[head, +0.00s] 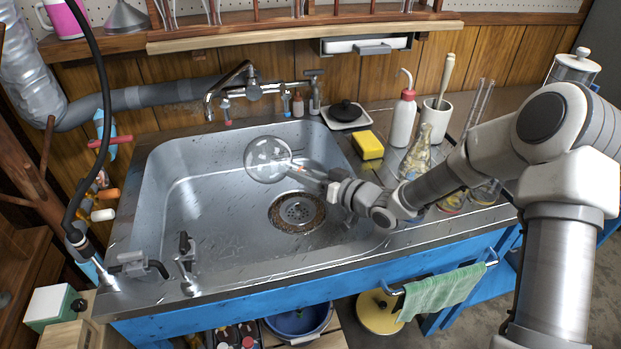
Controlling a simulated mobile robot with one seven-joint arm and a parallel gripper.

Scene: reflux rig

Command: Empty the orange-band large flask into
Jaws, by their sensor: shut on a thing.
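A clear round-bottomed flask (268,158) with a small orange mark at its neck is tilted nearly on its side above the sink. Its bulb points left and up, and its neck runs right toward my gripper (312,178). My gripper is shut on the flask's neck and holds it over the sink basin (210,215). The drain (298,211) lies below and to the right of the bulb. I cannot tell whether liquid is in the flask; its mouth is hidden by the gripper.
A faucet (253,88) stands behind the basin. Right of it are a yellow sponge (368,145), a white wash bottle (403,120), a conical flask (416,155) and a white crock (437,116). Taps (187,265) stand at the front left. The basin's left side is free.

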